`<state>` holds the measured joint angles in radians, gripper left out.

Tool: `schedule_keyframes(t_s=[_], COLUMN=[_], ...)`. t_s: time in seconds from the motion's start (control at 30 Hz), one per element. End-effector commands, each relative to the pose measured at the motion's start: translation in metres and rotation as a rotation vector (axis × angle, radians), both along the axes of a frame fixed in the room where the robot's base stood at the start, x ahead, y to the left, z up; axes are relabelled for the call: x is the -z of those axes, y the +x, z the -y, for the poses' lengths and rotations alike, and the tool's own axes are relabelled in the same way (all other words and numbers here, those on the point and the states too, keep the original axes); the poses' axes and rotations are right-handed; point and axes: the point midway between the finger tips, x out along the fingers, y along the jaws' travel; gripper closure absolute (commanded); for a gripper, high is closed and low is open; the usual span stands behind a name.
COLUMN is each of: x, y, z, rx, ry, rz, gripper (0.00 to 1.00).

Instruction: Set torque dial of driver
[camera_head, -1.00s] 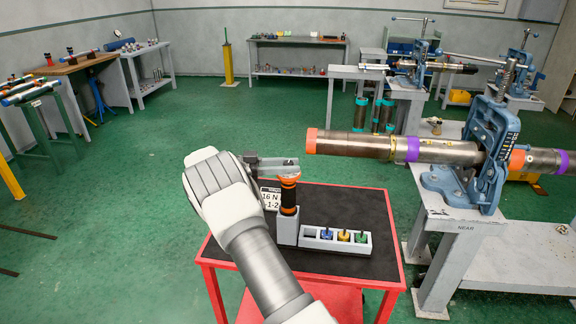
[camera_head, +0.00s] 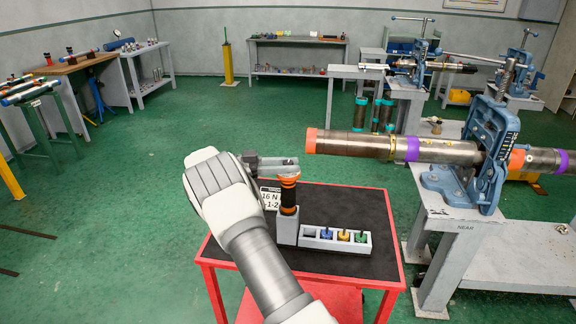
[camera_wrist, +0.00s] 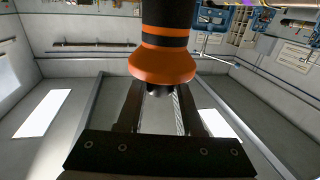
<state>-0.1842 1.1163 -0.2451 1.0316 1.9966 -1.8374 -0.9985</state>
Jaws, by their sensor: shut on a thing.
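The driver (camera_head: 288,194) is black with orange bands and an orange collar. It stands upright in a grey holder (camera_head: 286,230) on the cart. My gripper (camera_head: 286,164) reaches in from the left at the driver's top end. In the wrist view, the driver (camera_wrist: 167,38) shows its flared orange collar, and my gripper's fingers (camera_wrist: 158,98) are on either side of the dark end beyond it. The fingers are shut on this end. The dial's marks cannot be read. A white card (camera_head: 270,198) behind the driver shows "16 N" and "1-2", partly hidden.
A grey rack (camera_head: 335,246) with blue, yellow and green bits and an empty slot stands right of the holder on the red-edged cart (camera_head: 340,275). A long pipe (camera_head: 370,146), held in a blue vise (camera_head: 486,150), extends close to my gripper's right.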

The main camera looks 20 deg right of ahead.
Motion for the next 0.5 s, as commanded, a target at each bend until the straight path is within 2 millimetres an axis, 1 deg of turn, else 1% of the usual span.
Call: schedule_keyframes(t_s=[0.03,0.33,0.37,0.5], x=[-0.0026,-0.0026,-0.0026,-0.0019], y=[0.0002,0.0002,0.0002,0.0002], z=[0.0002,0.0002,0.0002,0.0002], rx=[0.0,0.0,0.0,0.0], ry=[-0.003,-0.003,-0.003,-0.003], rz=[0.003,0.003,0.003,0.002], gripper=[1.0,1.0,0.63,0.38])
